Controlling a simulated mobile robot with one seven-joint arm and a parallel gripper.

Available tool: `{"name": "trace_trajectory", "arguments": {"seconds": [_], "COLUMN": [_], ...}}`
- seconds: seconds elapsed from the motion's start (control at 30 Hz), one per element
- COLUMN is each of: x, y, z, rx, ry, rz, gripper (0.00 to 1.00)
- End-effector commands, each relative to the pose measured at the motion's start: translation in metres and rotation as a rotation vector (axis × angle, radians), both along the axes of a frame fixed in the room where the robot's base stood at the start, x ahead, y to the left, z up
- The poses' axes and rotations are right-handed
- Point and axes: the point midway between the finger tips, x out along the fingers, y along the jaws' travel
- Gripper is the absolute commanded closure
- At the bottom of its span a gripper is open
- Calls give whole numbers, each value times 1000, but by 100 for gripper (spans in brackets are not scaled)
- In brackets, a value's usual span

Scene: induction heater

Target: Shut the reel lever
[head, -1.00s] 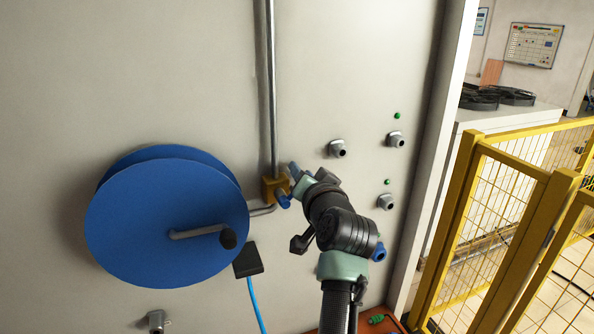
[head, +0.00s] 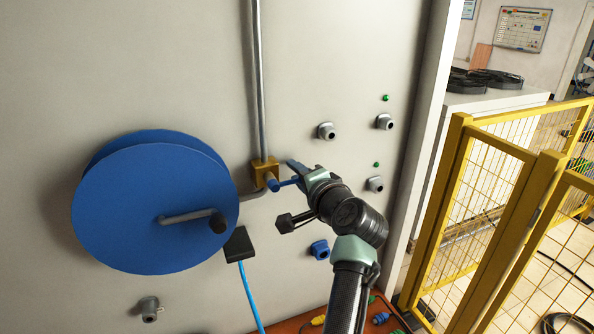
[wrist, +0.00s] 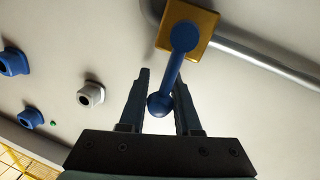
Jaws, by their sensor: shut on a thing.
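The reel lever (head: 288,183) is a thin blue handle on a brass valve block (head: 262,168), right of the blue reel (head: 140,215). In the head view it points right from the block, roughly level. My gripper (head: 299,178) is at its free end, close to the wall. In the wrist view, the lever (wrist: 172,72) runs from the brass block (wrist: 207,22) down between the two dark fingers of my gripper (wrist: 161,84). Its ball end (wrist: 159,104) lies between the fingers, which are shut on the lever.
A grey pipe (head: 257,80) rises from the block. Grey wall fittings (head: 326,131) and a blue one (head: 320,250) stick out near my arm. A yellow mesh fence (head: 480,200) stands at the right.

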Motion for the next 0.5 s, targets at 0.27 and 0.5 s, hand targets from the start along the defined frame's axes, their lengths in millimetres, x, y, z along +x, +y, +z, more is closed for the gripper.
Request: {"name": "trace_trajectory", "arguments": {"seconds": [0.27, 0.5], "x": [0, -1], "y": [0, 0], "z": [-5, -5], "rx": [29, 31], "ry": [15, 16], "rz": [1, 1], "gripper": [100, 100]}}
